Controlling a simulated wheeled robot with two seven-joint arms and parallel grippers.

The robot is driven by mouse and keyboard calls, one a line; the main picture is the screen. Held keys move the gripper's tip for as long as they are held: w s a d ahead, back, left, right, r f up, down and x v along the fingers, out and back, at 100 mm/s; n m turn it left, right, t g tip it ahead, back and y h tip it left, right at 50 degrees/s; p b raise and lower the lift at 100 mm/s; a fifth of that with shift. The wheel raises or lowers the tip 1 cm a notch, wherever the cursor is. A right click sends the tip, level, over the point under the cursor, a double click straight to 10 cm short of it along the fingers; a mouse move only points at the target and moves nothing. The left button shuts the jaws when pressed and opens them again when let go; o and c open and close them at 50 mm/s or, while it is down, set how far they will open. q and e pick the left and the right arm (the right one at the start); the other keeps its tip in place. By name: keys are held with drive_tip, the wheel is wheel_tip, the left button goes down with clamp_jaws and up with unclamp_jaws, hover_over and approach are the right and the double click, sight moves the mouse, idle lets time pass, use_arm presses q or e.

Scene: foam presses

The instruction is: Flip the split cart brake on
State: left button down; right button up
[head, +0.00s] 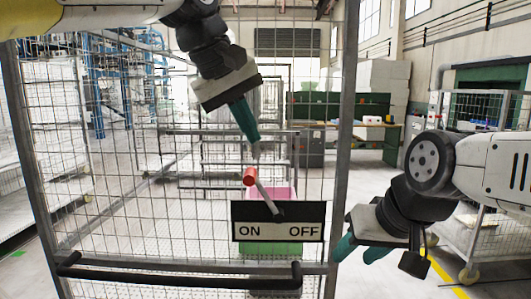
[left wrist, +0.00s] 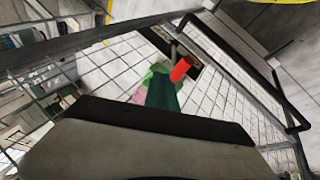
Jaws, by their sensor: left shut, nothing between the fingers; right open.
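The brake lever has a red knob (head: 249,177) on a thin grey rod. It rises from the black and white ON/OFF plate (head: 278,233) and leans up and left, with its knob above the ON side. My left gripper (head: 255,150) is shut and empty, pointing down just above the knob. In the left wrist view the red knob (left wrist: 181,69) shows right beside the green fingertips (left wrist: 162,88); I cannot tell whether they touch. My right gripper (head: 358,248) is open and empty, low to the right of the cart post.
The wire mesh cart (head: 130,215) fills the left and middle, with a dark push bar (head: 180,283) along its front. Pink (head: 272,195) and green (head: 285,249) objects show behind the plate. Another mesh cart (head: 478,250) stands at the right.

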use_arm(q)
drive_tip(key=v, duration=0.5)
drive_tip(key=shift+s+d+r, duration=0.1)
drive_tip(key=shift+d+r, duration=0.05)
drive_tip(key=s+a+f+m, duration=0.1)
drive_tip(key=s+a+f, duration=0.1)
drive_tip(key=f, duration=0.6)
drive_tip(key=s+a+f+m+y, duration=0.1)
drive_tip(key=s+a+f+m, duration=0.1)
drive_tip(key=f, duration=0.6)
drive_tip(key=s+a+f+m+t, duration=0.1)
drive_tip(key=s+a+f+m, duration=0.1)
drive_tip(key=f, duration=0.7)
drive_tip(key=shift+s+a+y, duration=0.2)
drive_tip(key=shift+a+y, duration=0.1)
drive_tip(key=shift+y, duration=0.1)
